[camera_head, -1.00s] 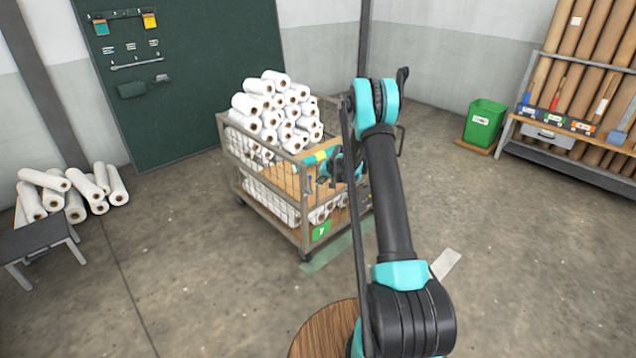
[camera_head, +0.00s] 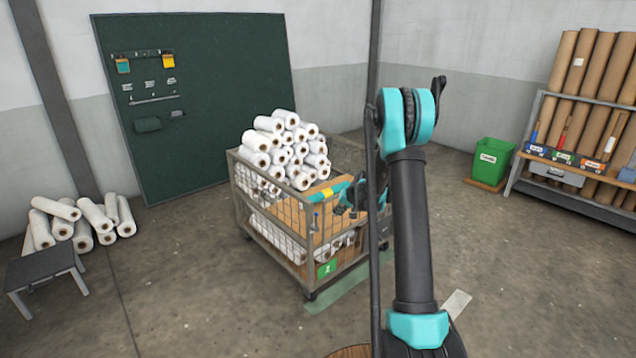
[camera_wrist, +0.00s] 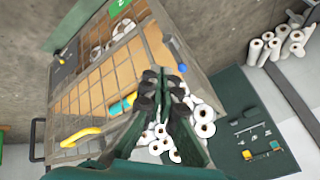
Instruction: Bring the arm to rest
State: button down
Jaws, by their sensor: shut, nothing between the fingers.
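My arm (camera_head: 408,230) stands upright in the right middle of the head view, with its teal elbow at the top. My gripper (camera_wrist: 164,78) shows in the wrist view with its dark fingers shut and nothing between them. In the head view it is mostly hidden behind my arm, in front of or over the cart; I cannot tell its exact height. The wire-sided cart (camera_head: 308,283) carries a stack of white rolls (camera_head: 285,150). A teal and yellow tool (camera_head: 330,190) lies in the cart, beside the rolls, and is apart from the fingers.
A green bin (camera_head: 489,160) and a rack of brown tubes (camera_head: 577,90) stand at the right. A dark green board (camera_head: 200,90) leans at the back. White rolls (camera_head: 85,222) and a small grey bench (camera_head: 42,268) are at the left. The floor between bench and cart is clear.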

jog(key=s+r+n+g+h, duration=0.1)
jog(key=s+r, duration=0.4)
jog(key=s, duration=0.7)
jog(key=s+r+h, duration=0.1)
jog(key=s+r, duration=0.5)
jog(key=s, duration=0.5)
jog(key=s+d+f+h, duration=0.1)
jog(key=s, duration=1.1)
jog(key=s+d+f+n+g, duration=0.1)
jog(key=s+f, duration=0.1)
jog(key=s, duration=1)
jog(key=shift+n+h, duration=0.3)
jog(key=shift+h, duration=0.1)
jog(key=shift+s, duration=0.1)
